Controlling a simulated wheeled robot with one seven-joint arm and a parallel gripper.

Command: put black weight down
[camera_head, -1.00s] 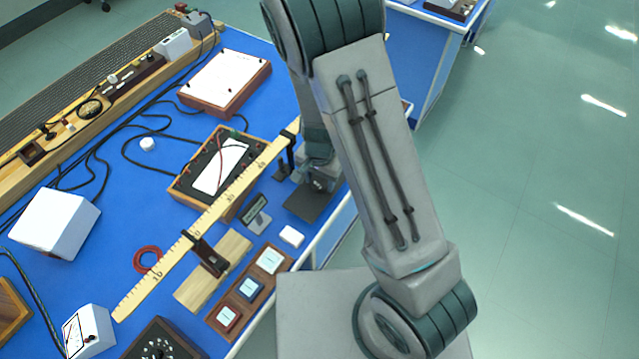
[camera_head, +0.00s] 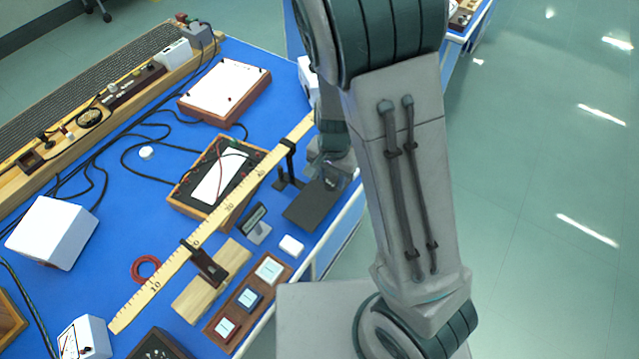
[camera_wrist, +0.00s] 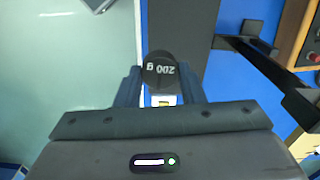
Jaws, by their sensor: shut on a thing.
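The black weight (camera_wrist: 163,71), marked "200 g", sits between the fingers of my gripper (camera_wrist: 160,90) in the wrist view. My gripper is shut on it. In the head view my gripper (camera_head: 331,172) is partly hidden by my arm, near the table's right edge. A dark flat pad (camera_head: 312,206) lies just below it in that picture; the pad also shows beyond the weight in the wrist view (camera_wrist: 183,30). The weight itself cannot be made out clearly in the head view, and I cannot tell its height above the pad.
A long wooden ruler (camera_head: 228,203) rests across black supports (camera_head: 288,160) left of the pad. A small white block (camera_head: 291,246) and a wooden tray of boxed items (camera_head: 248,299) lie nearer. A meter box (camera_head: 220,177) is behind the ruler. Open floor lies right of the table.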

